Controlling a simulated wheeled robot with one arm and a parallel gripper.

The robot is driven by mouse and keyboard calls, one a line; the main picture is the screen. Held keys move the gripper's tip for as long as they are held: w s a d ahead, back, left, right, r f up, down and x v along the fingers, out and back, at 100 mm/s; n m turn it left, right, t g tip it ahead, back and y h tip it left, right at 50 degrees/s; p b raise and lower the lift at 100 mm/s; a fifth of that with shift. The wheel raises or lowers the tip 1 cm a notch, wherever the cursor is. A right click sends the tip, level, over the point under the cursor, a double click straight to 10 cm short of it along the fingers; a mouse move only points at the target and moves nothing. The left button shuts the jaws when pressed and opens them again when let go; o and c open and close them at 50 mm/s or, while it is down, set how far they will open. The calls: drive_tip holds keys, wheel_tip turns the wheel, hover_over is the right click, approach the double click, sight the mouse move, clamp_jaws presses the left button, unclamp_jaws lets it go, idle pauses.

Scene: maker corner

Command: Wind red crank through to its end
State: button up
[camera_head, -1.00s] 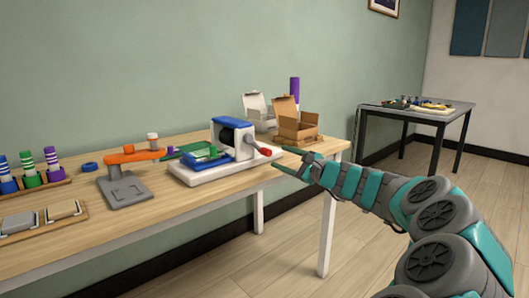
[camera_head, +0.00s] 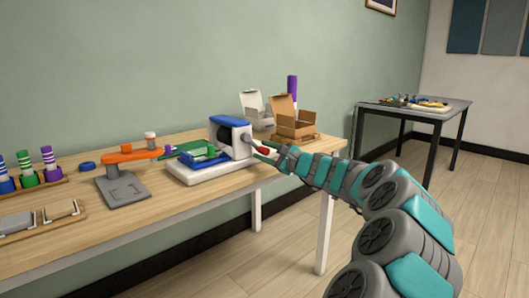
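The red crank (camera_head: 263,150) has a red grip on a grey arm. It sticks out of the right side of a white and blue machine (camera_head: 222,120) on the table. My gripper (camera_head: 264,149) is at the red grip, reaching in from the right. Its two fingertips lie to either side of the grip, one above and one below. The picture is too small to show whether they touch it or have closed on it. Part of the grip is hidden by the fingers.
Open cardboard boxes (camera_head: 291,126) and a purple cylinder (camera_head: 292,88) stand behind the crank.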

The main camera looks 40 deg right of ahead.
clamp_jaws()
idle(1.1)
